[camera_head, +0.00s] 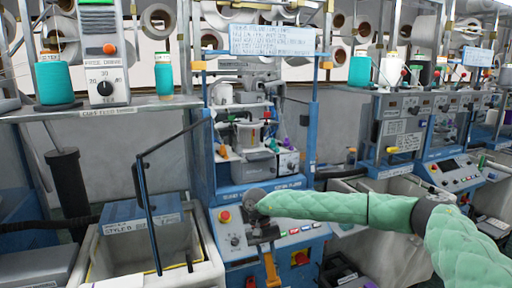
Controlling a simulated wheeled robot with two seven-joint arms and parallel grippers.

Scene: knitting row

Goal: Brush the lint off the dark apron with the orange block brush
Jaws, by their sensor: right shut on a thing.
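My right arm, in a quilted green sleeve, reaches in from the right. Its gripper (266,243) points down in front of the blue machine's control panel. It is shut on an orange piece (271,269) that hangs below the fingers and looks like the orange block brush; it is small and partly covered. I cannot make out the dark apron or any lint in this view. My left gripper is not in view.
A knitting machine's panel (302,246) with coloured buttons lies right behind the gripper. A pale open bin (205,272) with a dark upright frame (150,215) stands at left. Teal yarn cones (54,82) sit on a shelf. More machines line the right.

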